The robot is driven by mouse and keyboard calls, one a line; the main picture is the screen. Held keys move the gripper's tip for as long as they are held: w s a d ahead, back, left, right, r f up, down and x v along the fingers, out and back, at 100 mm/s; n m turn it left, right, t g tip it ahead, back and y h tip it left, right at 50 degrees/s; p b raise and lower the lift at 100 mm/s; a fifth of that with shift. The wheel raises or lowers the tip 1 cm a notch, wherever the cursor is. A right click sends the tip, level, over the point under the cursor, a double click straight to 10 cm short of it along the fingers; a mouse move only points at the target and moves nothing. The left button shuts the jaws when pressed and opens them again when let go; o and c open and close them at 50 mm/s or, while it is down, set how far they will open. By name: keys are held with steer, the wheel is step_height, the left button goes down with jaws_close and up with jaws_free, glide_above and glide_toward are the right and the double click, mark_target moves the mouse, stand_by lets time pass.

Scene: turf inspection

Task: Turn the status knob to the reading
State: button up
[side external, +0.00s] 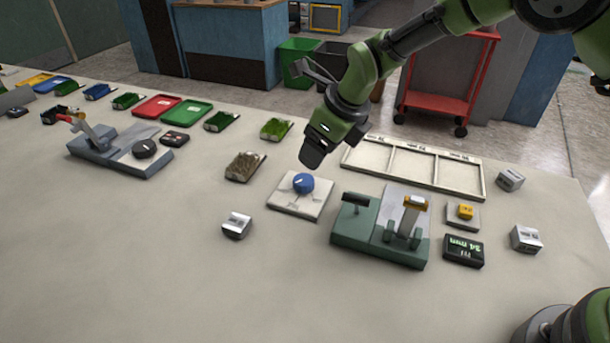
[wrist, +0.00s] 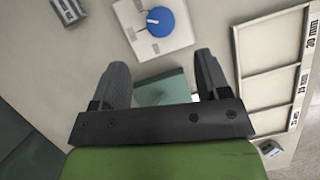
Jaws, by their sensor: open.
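The blue round status knob (side external: 303,183) sits on a white square plate (side external: 285,205) in the middle of the table. In the wrist view the knob (wrist: 160,21) shows a white pointer line, with dark marks on the plate (wrist: 180,42) beside it. A small black display (side external: 463,251) at the right shows a green reading that looks like "34 mm". My gripper (side external: 311,160) is above the table, just beyond the knob in the side view, and does not touch it. In the wrist view its two fingers (wrist: 160,70) are apart with nothing between them.
A green-grey fixture (side external: 350,235) with a lever stands right of the plate. A yellow button box (side external: 465,213) is near the display. A pale three-part tray (side external: 415,145), labelled in mm, lies behind. Turf samples (side external: 245,166) and small metal blocks (side external: 237,225) lie around. The front table is clear.

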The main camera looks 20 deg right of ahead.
mark_target(304, 179)
steer(key=x, duration=1)
steer(key=shift+r, duration=0.1)
steer(key=shift+m, duration=0.4)
steer(key=c, duration=0.9)
